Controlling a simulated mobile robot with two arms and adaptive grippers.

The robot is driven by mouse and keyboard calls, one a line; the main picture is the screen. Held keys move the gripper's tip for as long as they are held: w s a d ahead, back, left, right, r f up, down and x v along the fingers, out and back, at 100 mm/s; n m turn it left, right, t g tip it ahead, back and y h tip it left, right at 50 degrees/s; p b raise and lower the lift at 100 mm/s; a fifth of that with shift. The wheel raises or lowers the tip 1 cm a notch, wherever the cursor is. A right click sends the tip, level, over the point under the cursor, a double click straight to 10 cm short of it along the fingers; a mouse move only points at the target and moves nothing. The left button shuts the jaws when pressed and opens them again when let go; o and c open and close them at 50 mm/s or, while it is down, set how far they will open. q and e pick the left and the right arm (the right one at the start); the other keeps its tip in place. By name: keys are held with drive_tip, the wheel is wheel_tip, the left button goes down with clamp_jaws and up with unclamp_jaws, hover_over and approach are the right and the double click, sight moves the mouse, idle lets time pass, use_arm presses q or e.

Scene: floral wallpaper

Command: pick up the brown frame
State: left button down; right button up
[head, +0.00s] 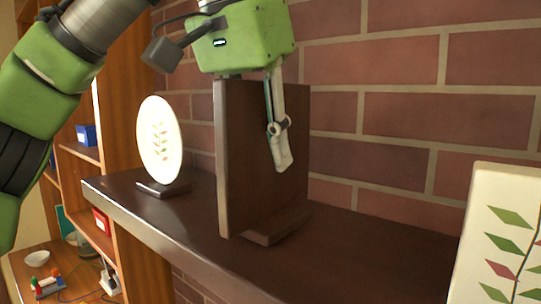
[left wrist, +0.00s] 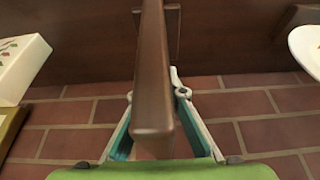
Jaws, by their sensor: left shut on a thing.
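The brown frame (head: 240,180) stands upright on a dark brown shelf (head: 345,270), its foot resting on the shelf top. My left gripper (head: 279,160) comes down over the frame from above, with one finger visible along its right face and the other hidden behind the panel. In the left wrist view the frame (left wrist: 153,85) runs between the two fingers (left wrist: 154,150), and the gripper is shut on it. My right gripper is not in view.
A white oval plate (head: 158,140) on a small stand is left of the frame. A white panel with leaf patterns (head: 508,235) is at the right. A brick wall (head: 400,110) rises close behind. A wooden bookcase (head: 118,100) stands at the left. Bare shelf lies right of the frame.

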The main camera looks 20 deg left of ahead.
use_arm(q)
wheel_tip(320, 180, up, 8)
drive_tip(key=shift+s+d+r, duration=0.1)
drive_tip(key=shift+s+r, duration=0.05)
drive_tip(key=shift+r, duration=0.7)
